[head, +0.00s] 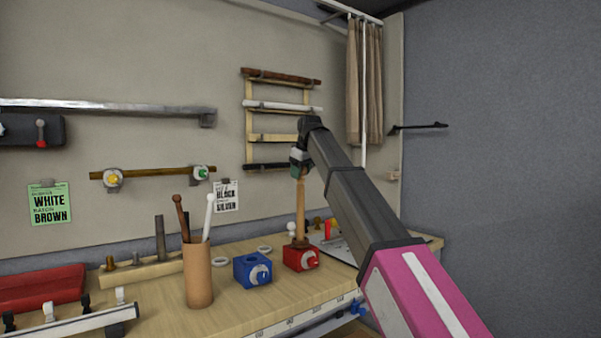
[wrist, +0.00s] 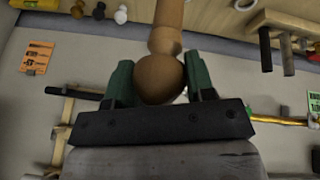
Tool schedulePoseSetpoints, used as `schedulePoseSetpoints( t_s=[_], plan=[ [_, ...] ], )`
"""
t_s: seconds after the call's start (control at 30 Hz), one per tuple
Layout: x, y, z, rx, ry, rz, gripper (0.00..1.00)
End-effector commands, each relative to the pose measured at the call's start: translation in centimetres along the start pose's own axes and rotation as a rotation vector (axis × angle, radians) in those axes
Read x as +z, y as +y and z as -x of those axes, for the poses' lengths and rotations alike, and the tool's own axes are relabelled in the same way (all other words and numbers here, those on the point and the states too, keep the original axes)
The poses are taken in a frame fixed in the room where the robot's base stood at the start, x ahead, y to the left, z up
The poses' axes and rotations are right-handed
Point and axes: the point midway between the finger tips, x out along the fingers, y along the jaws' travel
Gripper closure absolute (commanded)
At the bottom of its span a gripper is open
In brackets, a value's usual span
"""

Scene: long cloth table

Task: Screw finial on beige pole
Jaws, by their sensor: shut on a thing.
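The beige pole (head: 300,212) stands upright in the red block (head: 300,258) on the table. My gripper (head: 299,160) is at the pole's top end, reaching in from the upper right. In the wrist view, my gripper's green fingers (wrist: 160,75) are shut on a round wooden finial (wrist: 159,80), one finger on each side. The finial meets the end of the pole (wrist: 166,22) and looks in line with it. I cannot tell how deep any thread is engaged. In the head view the finial is hidden by the fingers.
A blue block (head: 252,270) stands left of the red one. A tan cup (head: 198,275) holds a brown and a white rod. A wooden rack (head: 150,270) and a red tray (head: 40,290) lie farther left. Rods hang on the wall rack (head: 285,137) behind my gripper.

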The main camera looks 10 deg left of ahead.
Motion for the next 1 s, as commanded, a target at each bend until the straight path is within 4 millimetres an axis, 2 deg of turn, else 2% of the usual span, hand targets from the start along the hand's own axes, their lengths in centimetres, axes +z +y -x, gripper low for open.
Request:
schedulePoseSetpoints(
  t_s=[1.0],
  plan=[
    [-0.22,0.07,-0.03,0.456,-0.238,-1.098,0.71]
  ],
)
